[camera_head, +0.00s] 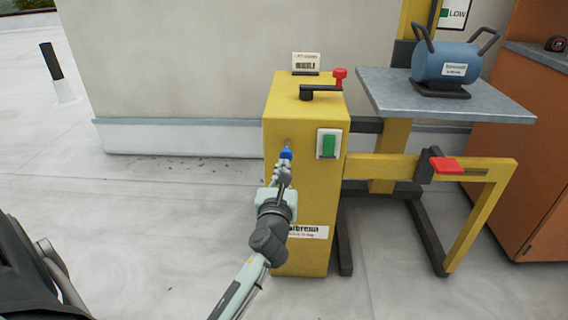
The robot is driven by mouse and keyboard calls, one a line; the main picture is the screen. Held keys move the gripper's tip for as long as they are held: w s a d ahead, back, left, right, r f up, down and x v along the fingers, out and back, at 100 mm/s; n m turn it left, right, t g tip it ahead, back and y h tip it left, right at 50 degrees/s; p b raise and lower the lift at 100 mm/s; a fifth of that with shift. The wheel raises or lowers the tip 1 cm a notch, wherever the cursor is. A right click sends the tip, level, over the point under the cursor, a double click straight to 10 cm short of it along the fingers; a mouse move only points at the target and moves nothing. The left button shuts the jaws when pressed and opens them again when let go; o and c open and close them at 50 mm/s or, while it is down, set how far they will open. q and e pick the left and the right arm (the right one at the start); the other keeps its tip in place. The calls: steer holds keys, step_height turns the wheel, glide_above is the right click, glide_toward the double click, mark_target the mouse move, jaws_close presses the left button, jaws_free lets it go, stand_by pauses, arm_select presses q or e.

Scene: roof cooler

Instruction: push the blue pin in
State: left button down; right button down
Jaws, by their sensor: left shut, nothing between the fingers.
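The blue pin (286,153) sticks out of the front face of the yellow machine housing (306,190), left of a green button. My left gripper (284,164) is shut and empty, with its tips right at the pin. The tips look to touch the pin or lie just in front of it; I cannot tell which. The gripper hides the lower part of the pin. My right gripper is not in view.
The green button (329,146) sits close to the right. A black lever (320,92) and red knob (340,76) are on top. A grey platform (440,95) carries a blue cylinder (446,64). A red-handled part (445,165) is on the yellow frame.

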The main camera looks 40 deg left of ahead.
mark_target(284, 155)
arm_select(q)
steer(key=shift+x, duration=1.1)
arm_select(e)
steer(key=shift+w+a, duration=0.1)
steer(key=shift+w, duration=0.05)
